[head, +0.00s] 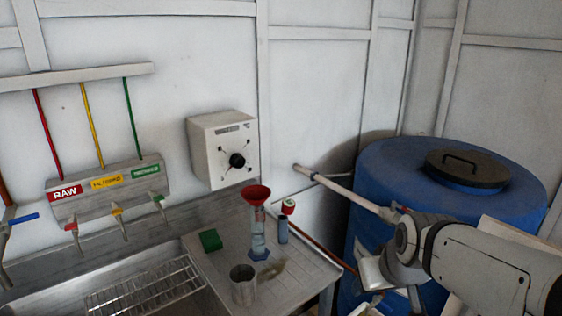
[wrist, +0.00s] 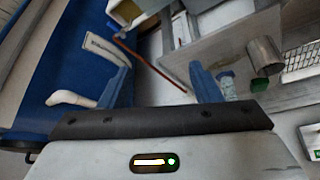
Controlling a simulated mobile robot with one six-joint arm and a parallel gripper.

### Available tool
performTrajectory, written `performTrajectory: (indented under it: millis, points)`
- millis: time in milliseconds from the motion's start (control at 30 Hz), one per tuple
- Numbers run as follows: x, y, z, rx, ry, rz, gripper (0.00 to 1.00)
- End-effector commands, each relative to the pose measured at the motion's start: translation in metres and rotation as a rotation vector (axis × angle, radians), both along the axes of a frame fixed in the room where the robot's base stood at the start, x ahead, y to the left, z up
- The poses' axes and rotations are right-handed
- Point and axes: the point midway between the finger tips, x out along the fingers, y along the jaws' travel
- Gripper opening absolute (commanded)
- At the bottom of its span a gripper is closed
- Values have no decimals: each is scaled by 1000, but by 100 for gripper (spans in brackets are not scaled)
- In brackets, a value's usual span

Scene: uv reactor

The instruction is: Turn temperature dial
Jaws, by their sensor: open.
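The temperature dial is a round black knob (head: 237,160) on the front of a white box (head: 208,145) fixed to the back wall in the head view. Small dark marks surround the knob, too small to read. My gripper (wrist: 160,72) is open, with two blue fingers apart and nothing between them in the wrist view. In the head view it is low at the right, in front of the blue barrel and well away from the dial. I cannot make out the dial in the wrist view.
A blue barrel (head: 395,165) with a black lid stands at the right. On the drainboard (head: 300,280) are a red funnel (head: 256,194) over a clear cylinder, a red-capped vial (head: 284,222), a metal cup (head: 243,284) and a green block (head: 210,240). A pale pipe (head: 335,186) crosses below right of the box.

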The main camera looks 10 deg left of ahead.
Motion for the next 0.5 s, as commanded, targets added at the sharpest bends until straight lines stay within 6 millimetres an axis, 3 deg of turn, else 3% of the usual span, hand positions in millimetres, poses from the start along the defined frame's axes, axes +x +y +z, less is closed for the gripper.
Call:
performTrajectory:
  millis: [33, 100, 200, 300, 400, 500]
  points:
    - [34, 31, 14, 4, -83, 109, 58]
    - [80, 78, 34, 3, -225, 255, 58]
    - [133, 147, 61, -17, -432, 425, 58]
    - [170, 213, 83, -55, -618, 546, 58]
    - [192, 264, 98, -97, -765, 614, 58]
    - [203, 299, 107, -140, -862, 648, 58]
